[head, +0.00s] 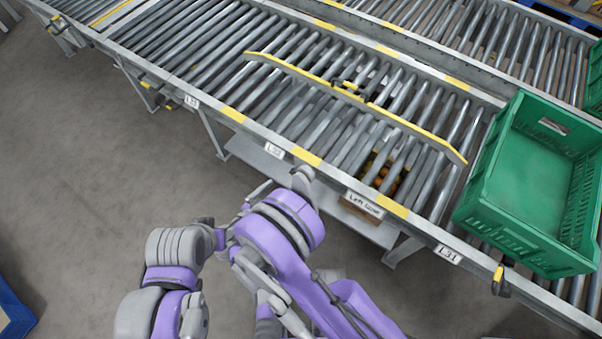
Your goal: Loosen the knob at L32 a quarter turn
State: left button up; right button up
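The label L32 (274,150) is on the near side rail of the roller conveyor (318,160), left of the picture's middle. I make out no knob at this label; the rail just right of it is partly hidden by my arm parts. My purple and grey arm links fill the lower middle. A grey end part of mine (301,180) reaches up close to the rail, right of L32. I cannot tell whether it touches the rail or holds anything. The jaws of both grippers cannot be made out among the links.
A yellow-topped guide bar (355,100) lies slantwise over the rollers. A green crate (522,215) stands on the conveyor at right. Label L31 (448,254) has a yellow and black knob (498,281) to its right.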

aim_at(295, 177)
jog(key=b+x, duration=0.1)
jog(key=x, duration=0.9)
jog(key=shift+w+b, duration=0.15)
jog(key=shift+b, duration=0.15)
jog(key=c, duration=1.4)
jog(key=shift+o, duration=0.2)
